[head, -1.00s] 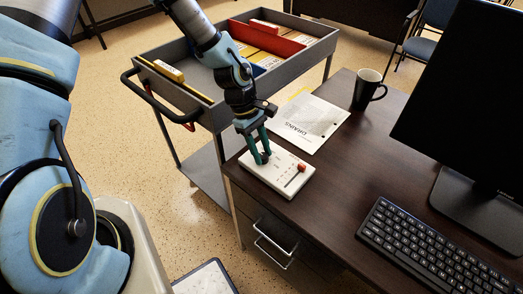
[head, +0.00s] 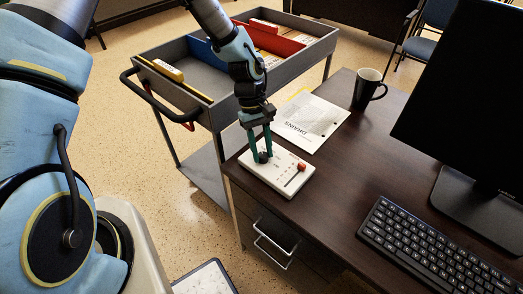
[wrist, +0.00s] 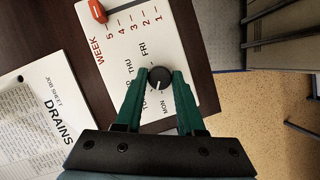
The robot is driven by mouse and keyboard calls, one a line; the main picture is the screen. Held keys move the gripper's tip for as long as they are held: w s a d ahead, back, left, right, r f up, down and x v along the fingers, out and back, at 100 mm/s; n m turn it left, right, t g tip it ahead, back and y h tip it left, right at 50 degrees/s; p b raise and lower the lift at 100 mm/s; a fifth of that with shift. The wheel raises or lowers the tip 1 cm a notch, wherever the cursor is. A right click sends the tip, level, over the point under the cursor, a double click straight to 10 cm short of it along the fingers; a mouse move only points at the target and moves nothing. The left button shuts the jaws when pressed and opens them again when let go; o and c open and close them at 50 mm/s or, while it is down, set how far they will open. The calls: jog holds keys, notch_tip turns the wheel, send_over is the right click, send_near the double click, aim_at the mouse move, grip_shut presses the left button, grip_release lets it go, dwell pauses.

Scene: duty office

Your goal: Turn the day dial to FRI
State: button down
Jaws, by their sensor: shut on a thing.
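The white panel (head: 280,178) lies flat on the near corner of the desk and also shows in the wrist view (wrist: 170,30). Its black round day dial (wrist: 160,77) has a white pointer line that seems to point down and left in the wrist view. FRI (wrist: 144,49) is printed above and left of the dial, THU (wrist: 129,68) to its left and MON (wrist: 165,112) below it. Labels between THU and MON are partly hidden by a finger. My gripper (head: 263,157) points down at the panel; its green fingers are shut on the dial from both sides (wrist: 160,74).
A red week slider (head: 302,167) sits on the same panel. A DRAINS job sheet (head: 309,122) lies behind it, with a dark mug (head: 368,88) beyond. A keyboard (head: 440,245) and monitor (head: 455,95) stand right. A grey cart (head: 215,115) is at the left.

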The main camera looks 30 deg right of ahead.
jog(key=m+y, duration=0.1)
jog(key=m, duration=0.2)
jog(key=shift+d+m+t+b, duration=0.15)
jog(key=shift+m+t+b, duration=0.15)
jog(key=shift+m+b, duration=0.1)
jog(key=m, duration=0.1)
jog(key=m+y, duration=0.1)
jog(key=m, duration=0.1)
jog(key=shift+s+d+m+t+y+b, duration=0.1)
jog(key=shift+m+t+y+b, duration=0.2)
jog(key=shift+t+b, duration=0.1)
jog(key=m+t, duration=0.1)
jog(key=m, duration=0.2)
jog(key=m+t+y+b, duration=0.1)
jog(key=m, duration=0.2)
jog(key=shift+s, duration=0.15)
jog(key=m+t, duration=0.1)
jog(key=m, duration=0.2)
jog(key=m+t+b, duration=0.1)
jog(key=m, duration=0.2)
jog(key=shift+s+m+t+b, duration=0.15)
jog(key=shift+m+t+b, duration=0.15)
jog(key=shift+m, duration=0.1)
jog(key=m+t, duration=0.1)
jog(key=m, duration=0.2)
jog(key=shift+s+h+b, duration=0.1)
jog(key=shift+h+b, duration=0.2)
jog(key=shift+b, duration=0.1)
jog(key=shift+m+t+h+b, duration=0.5)
jog(key=shift+m, duration=1.4)
